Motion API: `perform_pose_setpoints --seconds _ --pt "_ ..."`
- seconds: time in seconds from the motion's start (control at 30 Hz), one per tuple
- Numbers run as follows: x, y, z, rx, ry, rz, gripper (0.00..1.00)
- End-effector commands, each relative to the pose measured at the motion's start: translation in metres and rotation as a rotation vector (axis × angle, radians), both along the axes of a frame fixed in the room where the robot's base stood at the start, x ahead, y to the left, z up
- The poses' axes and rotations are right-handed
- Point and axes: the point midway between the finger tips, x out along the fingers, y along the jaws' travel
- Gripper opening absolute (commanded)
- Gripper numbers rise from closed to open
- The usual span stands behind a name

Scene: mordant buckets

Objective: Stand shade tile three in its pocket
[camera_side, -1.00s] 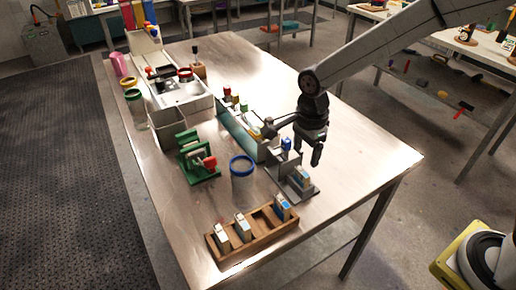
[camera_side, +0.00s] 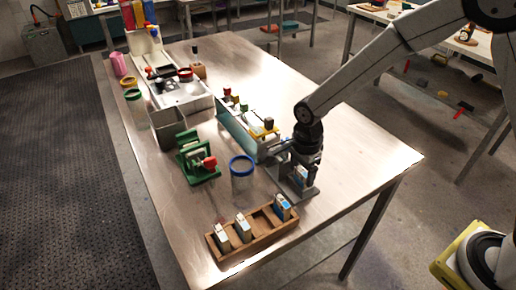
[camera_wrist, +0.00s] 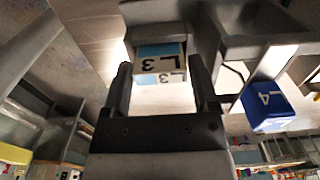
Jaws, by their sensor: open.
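Shade tile three, a pale block with a blue band marked "L 3" (camera_wrist: 160,67), stands in a grey holder (camera_side: 304,193) near the table's right edge. It shows under my gripper in the side view (camera_side: 299,175). My gripper (camera_wrist: 159,64) is open, with one finger on each side of the tile; whether they touch it I cannot tell. It points down at the holder in the side view (camera_side: 303,160). A wooden pocket rack (camera_side: 252,247) at the table's front holds three tiles, with an empty pocket between the middle and right ones.
A blue tile marked "L 4" (camera_wrist: 266,106) stands beside tile three in the wrist view. A green frame (camera_side: 196,158) and a long clear trough (camera_side: 236,132) stand farther back. The table's right side is clear.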

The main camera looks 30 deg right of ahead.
Motion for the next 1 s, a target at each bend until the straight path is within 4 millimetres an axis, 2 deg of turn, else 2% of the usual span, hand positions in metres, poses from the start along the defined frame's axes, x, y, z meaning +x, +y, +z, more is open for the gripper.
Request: perform_pose_setpoints --seconds 0.2,0.67,0.7,0.87,0.9,1.0 --pt "0.0002 -0.0001 -0.0095 0.001 -0.001 0.000 0.76" --pt "0.0002 -0.0001 -0.0091 0.001 -0.001 0.000 0.76" --pt "0.0002 -0.0001 -0.0091 0.001 -0.001 0.000 0.64" --pt "0.0002 -0.0001 -0.0091 0.001 -0.001 0.000 0.13" --pt "0.0002 -0.0001 -0.0090 0.001 -0.001 0.000 0.10" --pt "0.0002 -0.0001 -0.0090 0.001 -0.001 0.000 0.10"
